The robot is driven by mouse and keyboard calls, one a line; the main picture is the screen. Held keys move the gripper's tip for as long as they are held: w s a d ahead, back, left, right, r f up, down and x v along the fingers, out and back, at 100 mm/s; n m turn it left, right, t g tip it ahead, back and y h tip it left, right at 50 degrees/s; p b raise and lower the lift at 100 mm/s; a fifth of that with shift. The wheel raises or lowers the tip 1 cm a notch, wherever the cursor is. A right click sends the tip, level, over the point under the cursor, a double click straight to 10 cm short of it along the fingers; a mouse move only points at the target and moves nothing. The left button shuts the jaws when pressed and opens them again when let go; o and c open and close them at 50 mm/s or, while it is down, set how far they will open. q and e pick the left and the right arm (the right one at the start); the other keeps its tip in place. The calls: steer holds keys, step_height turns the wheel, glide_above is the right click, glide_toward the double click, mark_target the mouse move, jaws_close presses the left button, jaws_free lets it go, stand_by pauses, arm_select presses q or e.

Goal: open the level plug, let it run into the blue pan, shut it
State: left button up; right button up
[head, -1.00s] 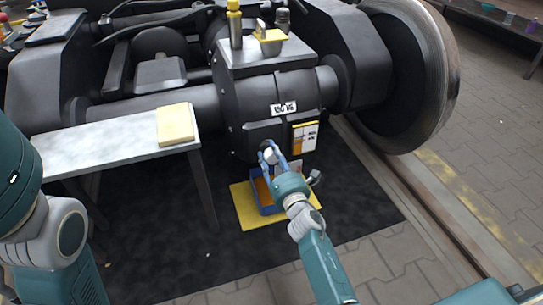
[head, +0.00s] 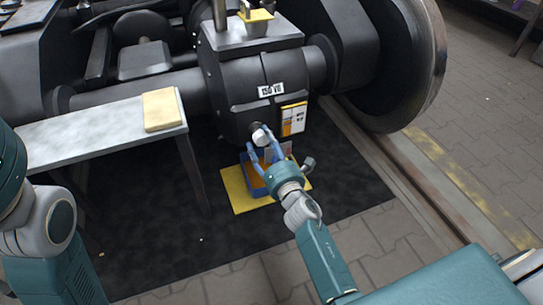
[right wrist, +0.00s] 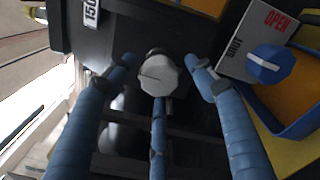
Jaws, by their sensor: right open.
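The level plug (head: 259,138) is a pale grey, many-sided knob on the lower front of the black gear case. It shows in the right wrist view (right wrist: 160,75) between the fingertips. My right gripper (head: 262,147) is open in front of the plug. In the right wrist view its blue fingers (right wrist: 163,72) stand on either side of the plug, with gaps. The blue pan (head: 252,190) stands on the floor below, partly hidden by the gripper; its inside looks orange-brown. The pan's edge also shows in the right wrist view (right wrist: 302,128). My left gripper is out of view.
A plate marked OPEN (right wrist: 252,40) with a blue knob (right wrist: 268,64) is beside the plug. The pan is on a yellow mat (head: 236,190). A grey bench (head: 90,133) with a yellow block (head: 160,110) stands left. A large wheel (head: 415,70) is right.

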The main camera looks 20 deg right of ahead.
steer(key=s, duration=0.9)
steer(key=shift+s+d, duration=0.15)
steer(key=shift+d, duration=0.05)
